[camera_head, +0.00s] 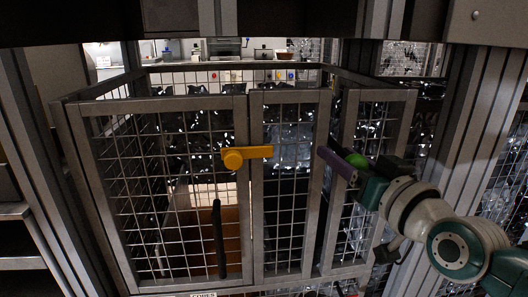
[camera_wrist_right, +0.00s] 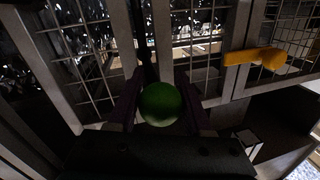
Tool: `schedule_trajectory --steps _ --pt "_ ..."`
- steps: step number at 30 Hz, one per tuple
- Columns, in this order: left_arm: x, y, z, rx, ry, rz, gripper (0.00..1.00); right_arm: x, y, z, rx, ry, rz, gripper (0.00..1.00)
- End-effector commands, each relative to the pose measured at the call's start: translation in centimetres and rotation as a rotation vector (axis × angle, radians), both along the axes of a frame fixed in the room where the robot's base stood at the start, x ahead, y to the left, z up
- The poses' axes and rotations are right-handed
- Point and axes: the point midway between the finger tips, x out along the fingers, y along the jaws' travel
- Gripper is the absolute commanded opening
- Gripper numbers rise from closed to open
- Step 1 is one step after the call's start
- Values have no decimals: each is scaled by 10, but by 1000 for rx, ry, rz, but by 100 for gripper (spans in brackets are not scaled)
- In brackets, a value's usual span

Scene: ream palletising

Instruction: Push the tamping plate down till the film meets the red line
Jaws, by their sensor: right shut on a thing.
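My right gripper (camera_head: 343,162) is in front of the right side of the mesh cage, with purple fingers. It is shut on a round green knob (camera_head: 357,161), which sits between the fingers in the right wrist view (camera_wrist_right: 161,104). I cannot tell what the knob is joined to. Dark, shiny crumpled film (camera_head: 290,130) shows behind the mesh. I cannot make out the tamping plate or the red line. My left gripper is not in view.
The mesh cage's front doors (camera_head: 248,200) stand closed or nearly so. A yellow latch (camera_head: 262,152) spans their gap, and a black handle (camera_head: 219,240) is on the left door. Grey posts (camera_head: 470,130) stand close on the right. Brown cardboard (camera_head: 228,230) shows inside.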

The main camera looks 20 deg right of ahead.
Motion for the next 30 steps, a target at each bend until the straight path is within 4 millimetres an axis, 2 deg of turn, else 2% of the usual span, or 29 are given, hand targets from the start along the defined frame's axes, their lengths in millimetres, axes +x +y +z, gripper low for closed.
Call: schedule_trajectory --steps 10,14,17,27,30 --pt "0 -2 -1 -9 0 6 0 0 2 0 -1 -3 4 0" --pt "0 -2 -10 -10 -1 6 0 0 2 -12 -2 -1 4 0" --pt "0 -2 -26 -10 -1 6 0 0 2 -31 -3 -1 4 0" --pt "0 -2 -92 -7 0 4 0 0 2 -115 -5 5 4 0" --pt "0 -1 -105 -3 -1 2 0 0 2 -133 -4 5 4 0"
